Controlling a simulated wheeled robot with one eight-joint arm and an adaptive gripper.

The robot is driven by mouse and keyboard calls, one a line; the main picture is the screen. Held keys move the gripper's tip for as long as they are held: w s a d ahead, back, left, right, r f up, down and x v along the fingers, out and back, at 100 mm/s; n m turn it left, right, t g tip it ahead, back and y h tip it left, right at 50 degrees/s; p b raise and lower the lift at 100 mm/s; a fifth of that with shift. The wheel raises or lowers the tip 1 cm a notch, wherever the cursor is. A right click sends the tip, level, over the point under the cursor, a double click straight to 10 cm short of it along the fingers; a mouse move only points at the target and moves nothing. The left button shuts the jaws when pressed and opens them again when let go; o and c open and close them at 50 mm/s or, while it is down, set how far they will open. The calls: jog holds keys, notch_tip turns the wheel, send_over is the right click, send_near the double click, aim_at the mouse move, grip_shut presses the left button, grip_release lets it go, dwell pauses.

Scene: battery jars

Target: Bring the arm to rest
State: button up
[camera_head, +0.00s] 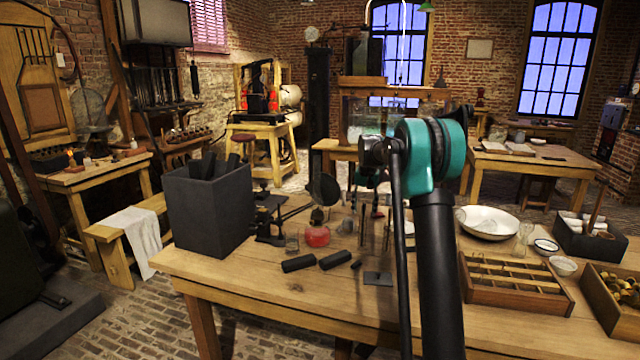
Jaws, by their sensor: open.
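My arm rises from the lower right in front of the wooden workbench (215,268). Its black link leads up to a teal joint, and the arm folds away from the camera there. My gripper (374,212) is small and dark beyond the joint, above the middle of the bench, and partly hidden by my arm. It is open, and I see nothing held in it. Its exact height above the bench top is hard to tell.
A dark square bin (208,215) stands at the bench's left end. Black cylinders (298,263) and a red-filled flask (317,235) are nearby. A white bowl (487,222), a divided wooden tray (515,283) and a dark box (590,240) stand to the right.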

jog(key=s+d+f+n+t, duration=0.1)
jog(key=s+f, duration=0.3)
jog(key=s, duration=1.1)
jog(key=s+f+n+t, duration=0.1)
jog(key=s+f, duration=0.3)
jog(key=s, duration=1.2)
jog(key=s+d+f+t, duration=0.1)
jog(key=s+f, duration=0.3)
jog(key=s, duration=1.1)
jog(key=shift+s+d+f+n, duration=0.15)
jog(key=shift+d+f+n, duration=0.15)
jog(key=shift+f+n, duration=0.1)
